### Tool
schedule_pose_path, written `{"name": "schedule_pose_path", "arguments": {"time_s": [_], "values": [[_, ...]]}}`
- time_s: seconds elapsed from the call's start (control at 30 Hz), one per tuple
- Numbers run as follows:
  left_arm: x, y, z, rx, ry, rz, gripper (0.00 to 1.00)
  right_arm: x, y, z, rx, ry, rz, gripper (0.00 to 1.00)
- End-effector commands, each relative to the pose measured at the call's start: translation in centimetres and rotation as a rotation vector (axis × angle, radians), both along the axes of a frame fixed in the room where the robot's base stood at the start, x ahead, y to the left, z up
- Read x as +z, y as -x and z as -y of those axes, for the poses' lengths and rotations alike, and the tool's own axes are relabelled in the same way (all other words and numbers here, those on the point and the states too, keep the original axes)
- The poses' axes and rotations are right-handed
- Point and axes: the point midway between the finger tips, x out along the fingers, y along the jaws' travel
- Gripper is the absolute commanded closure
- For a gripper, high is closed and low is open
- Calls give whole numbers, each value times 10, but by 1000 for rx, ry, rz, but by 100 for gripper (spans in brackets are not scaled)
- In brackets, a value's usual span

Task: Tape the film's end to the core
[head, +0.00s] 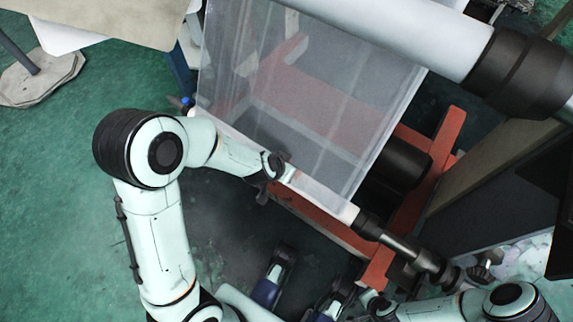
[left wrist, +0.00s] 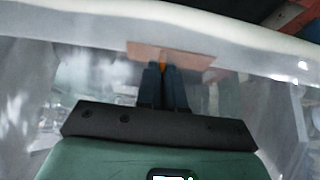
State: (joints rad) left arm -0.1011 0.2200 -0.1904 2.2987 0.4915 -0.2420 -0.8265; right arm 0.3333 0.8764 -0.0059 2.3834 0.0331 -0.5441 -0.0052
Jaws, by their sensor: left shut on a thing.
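The translucent film (head: 310,90) hangs as a wide sheet from the upper white roll down to the core (head: 325,203), a pale tube on a dark shaft. My left gripper (head: 276,178) is at the core's near side, around its middle. In the left wrist view its fingers (left wrist: 165,68) are shut on a tan strip of tape (left wrist: 185,56), with an orange bit at the tips. The tape lies across the pale core (left wrist: 240,60); I cannot tell if it is stuck. My right gripper (head: 372,302) is low at the right, small and partly hidden, away from the core.
The upper white roll (head: 400,32) has a dark end shaft at the right. An orange-red frame (head: 405,205) stands beneath the film. A dark cabinet (head: 500,190) is close at the right.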

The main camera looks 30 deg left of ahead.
Motion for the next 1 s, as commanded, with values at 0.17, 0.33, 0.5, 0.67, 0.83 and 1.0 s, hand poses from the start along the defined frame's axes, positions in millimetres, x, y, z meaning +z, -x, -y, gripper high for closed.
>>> {"name": "schedule_pose_path", "arguments": {"time_s": [0.17, 0.33, 0.5, 0.67, 0.83, 1.0], "values": [[-1, 0, 0, -1, 1, -2, 100, 0, 0, 0, 0, 0, 0, 45], [-1, 1, 0, -1, 1, -2, 80, 0, 0, 0, 0, 0, 0, 45], [-1, 0, 0, -1, 1, -2, 63, 0, 0, 0, 0, 0, 0, 45], [0, 0, 0, -1, 1, -1, 63, 0, 0, 0, 0, 0, 0, 45], [0, 0, 0, 0, 0, -1, 63, 0, 0, 0, 0, 0, 0, 45], [5, 0, 0, 0, 0, 0, 63, 5, 0, 0, 0, 0, 1, 45]]}}
